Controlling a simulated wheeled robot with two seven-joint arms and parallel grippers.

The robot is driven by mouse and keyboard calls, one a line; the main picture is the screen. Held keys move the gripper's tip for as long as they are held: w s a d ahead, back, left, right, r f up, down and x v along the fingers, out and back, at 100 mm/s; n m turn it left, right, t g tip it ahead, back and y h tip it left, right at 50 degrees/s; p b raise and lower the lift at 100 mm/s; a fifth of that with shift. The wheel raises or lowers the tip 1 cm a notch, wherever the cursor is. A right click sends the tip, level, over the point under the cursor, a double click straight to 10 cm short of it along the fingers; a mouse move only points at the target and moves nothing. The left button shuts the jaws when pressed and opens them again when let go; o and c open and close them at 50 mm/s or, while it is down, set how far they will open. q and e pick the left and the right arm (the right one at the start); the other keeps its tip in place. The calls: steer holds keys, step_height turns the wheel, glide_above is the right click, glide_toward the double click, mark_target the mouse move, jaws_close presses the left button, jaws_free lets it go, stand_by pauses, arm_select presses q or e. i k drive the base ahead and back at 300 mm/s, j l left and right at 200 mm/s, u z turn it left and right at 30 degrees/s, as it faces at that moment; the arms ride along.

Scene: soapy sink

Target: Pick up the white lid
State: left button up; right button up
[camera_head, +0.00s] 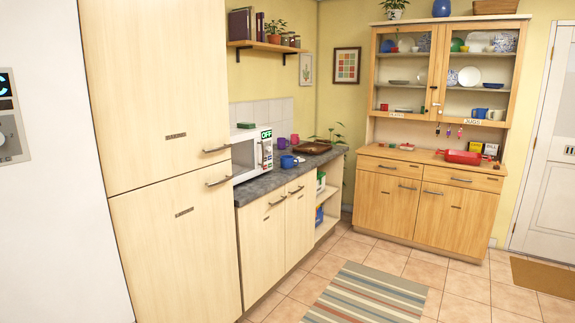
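I cannot make out a white lid in the head view. A white plate (469,76) stands upright on a shelf in the dresser's glass cabinet (432,72), but it looks like a plate. Neither of my grippers is in view.
A tall wooden cupboard (165,150) stands close at the left. A grey counter (262,186) holds a microwave (251,152), several mugs and a brown tray (312,148). A red dish (462,157) sits on the dresser (425,200). The tiled floor around the striped rug (365,296) is clear.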

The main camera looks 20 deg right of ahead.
mark_target(286, 162)
steer(key=i+l, duration=0.4)
steer(key=i, duration=0.15)
steer(key=i+l, duration=0.45)
steer(key=i, duration=0.15)
steer(key=i+l, duration=0.4)
steer(key=i, duration=0.15)
